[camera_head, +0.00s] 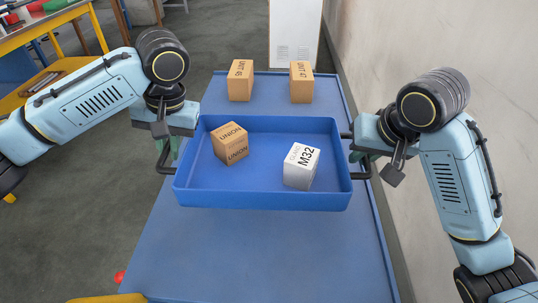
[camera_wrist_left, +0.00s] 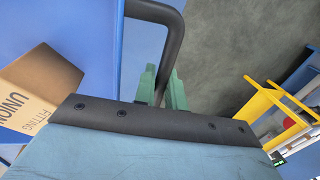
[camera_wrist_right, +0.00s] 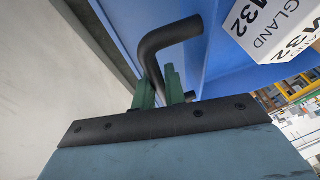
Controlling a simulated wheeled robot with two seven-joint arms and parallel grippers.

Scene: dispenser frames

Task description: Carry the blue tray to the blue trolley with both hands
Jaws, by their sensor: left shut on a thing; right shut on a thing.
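The blue tray (camera_head: 262,197) is level over the blue trolley (camera_head: 262,250) in the head view; I cannot tell whether it touches the top. It holds a brown UNION box (camera_head: 230,144) at left and a white M32 box (camera_head: 301,166) at right. My left gripper (camera_head: 172,148) is shut on the tray's left black handle, and its green fingers (camera_wrist_left: 164,90) show around that handle (camera_wrist_left: 172,50) in the left wrist view. My right gripper (camera_head: 357,157) is shut on the right handle, and its green fingers (camera_wrist_right: 160,88) show at that handle (camera_wrist_right: 165,38) in the right wrist view.
Two brown UNIT boxes stand at the trolley's far end, one left (camera_head: 240,80) and one right (camera_head: 301,82). The trolley's near part is bare. A pale wall (camera_head: 440,40) runs close along the right. A yellow-framed bench (camera_head: 45,30) stands at the far left, with open floor before it.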

